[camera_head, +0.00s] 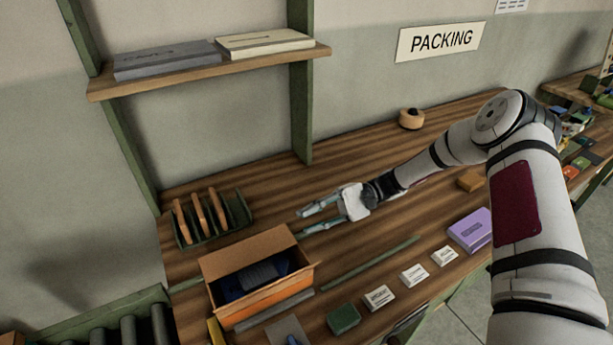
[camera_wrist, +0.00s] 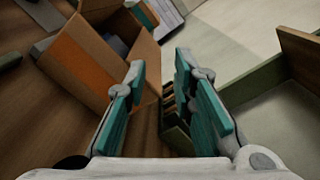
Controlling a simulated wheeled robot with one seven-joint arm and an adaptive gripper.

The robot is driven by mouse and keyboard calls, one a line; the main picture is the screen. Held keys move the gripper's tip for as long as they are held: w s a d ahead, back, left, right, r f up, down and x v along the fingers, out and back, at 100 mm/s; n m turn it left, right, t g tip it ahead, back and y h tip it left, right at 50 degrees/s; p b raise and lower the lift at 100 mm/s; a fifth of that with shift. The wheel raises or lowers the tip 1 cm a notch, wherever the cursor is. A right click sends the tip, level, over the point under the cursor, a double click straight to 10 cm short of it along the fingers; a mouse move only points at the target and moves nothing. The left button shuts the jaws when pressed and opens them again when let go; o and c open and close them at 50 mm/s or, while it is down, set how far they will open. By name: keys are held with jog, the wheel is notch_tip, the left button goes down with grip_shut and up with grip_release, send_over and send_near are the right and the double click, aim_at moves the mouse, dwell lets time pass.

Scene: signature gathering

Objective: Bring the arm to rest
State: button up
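My gripper (camera_head: 318,220) is over the wooden bench, just right of the open orange cardboard box. Its fingers point left in the head view. In the wrist view my gripper (camera_wrist: 160,95) has its two teal fingers apart, with nothing between them. The arm is stretched out from the right side of the head view. The cardboard box (camera_head: 268,308) holds something dark, and its flap stands up at the back. The box also shows at the upper left of the wrist view (camera_wrist: 75,62).
A green rack (camera_head: 243,217) with wooden pieces stands behind the box. A shelf (camera_head: 205,69) carries two flat boxes. White labelled cards (camera_head: 414,274), a green block (camera_head: 343,319) and a purple box (camera_head: 470,231) lie along the front. A round wooden object (camera_head: 411,120) stands at the back.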

jog(key=s+d+r+n+t+h, duration=0.1)
jog(key=s+d+r+t+h, duration=0.5)
jog(key=s+r, duration=0.5)
jog(key=s+d+r+n+t+h, duration=0.1)
jog(key=s+d+r+t+h, duration=0.6)
jog(key=s+r+h, duration=0.3)
jog(key=shift+s+d+r, duration=0.65)
jog(key=shift+d+r, duration=0.15)
jog(key=shift+r, duration=1.6)
